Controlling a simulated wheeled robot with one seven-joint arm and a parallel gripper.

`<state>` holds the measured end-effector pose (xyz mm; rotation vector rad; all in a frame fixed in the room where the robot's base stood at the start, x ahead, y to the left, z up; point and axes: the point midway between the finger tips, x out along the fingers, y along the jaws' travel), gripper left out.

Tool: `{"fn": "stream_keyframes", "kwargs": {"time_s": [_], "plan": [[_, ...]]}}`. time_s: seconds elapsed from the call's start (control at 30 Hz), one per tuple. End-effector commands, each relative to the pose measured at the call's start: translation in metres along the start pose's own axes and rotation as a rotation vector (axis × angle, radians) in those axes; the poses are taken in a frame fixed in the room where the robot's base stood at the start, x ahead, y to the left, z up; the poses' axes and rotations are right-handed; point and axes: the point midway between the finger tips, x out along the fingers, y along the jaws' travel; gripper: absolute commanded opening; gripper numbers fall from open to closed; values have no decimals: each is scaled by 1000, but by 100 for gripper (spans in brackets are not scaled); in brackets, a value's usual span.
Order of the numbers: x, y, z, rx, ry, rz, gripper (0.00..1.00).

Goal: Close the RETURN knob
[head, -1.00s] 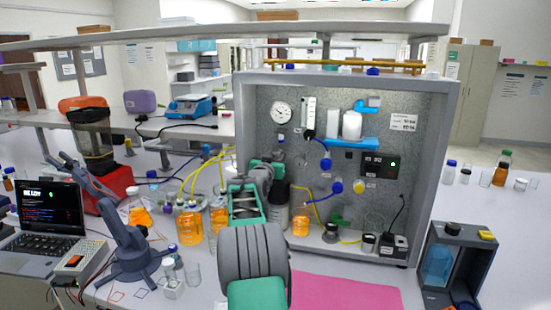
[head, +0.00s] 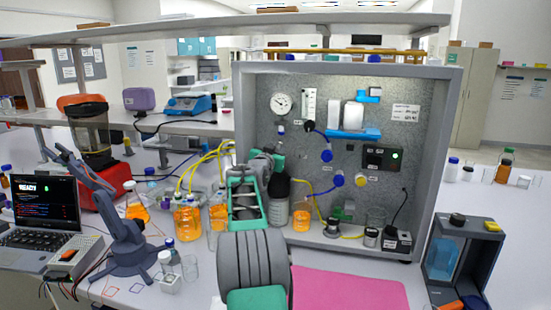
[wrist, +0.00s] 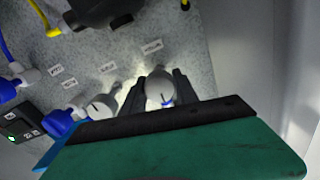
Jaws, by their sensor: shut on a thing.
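In the wrist view my gripper (wrist: 160,90) has its two dark fingers closed on the sides of a pale round knob (wrist: 160,92) with a small blue mark. The knob sits on the speckled grey panel (wrist: 190,50). A second pale knob (wrist: 98,107) with a dark mark stands to the left, outside the fingers. In the head view my arm reaches to the left part of the panel and hides the held knob.
The rig's grey frame (head: 440,150) encloses the panel. Bottles of orange liquid (head: 187,222) and a dark-topped bottle (head: 279,200) crowd my arm. A pink mat (head: 350,290) lies clear in front.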

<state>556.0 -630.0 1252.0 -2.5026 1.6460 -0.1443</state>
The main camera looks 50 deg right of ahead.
Motion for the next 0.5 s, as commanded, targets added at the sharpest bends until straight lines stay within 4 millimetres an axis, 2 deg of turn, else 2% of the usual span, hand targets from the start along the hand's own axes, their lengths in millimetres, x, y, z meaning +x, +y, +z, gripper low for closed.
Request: {"fn": "stream_keyframes", "kwargs": {"time_s": [0.23,0.27,0.5], "plan": [[0,0,-1,2,-2,1,0],[0,0,-1,2,-2,1,38],[0,0,0,1,-2,1,58]]}}
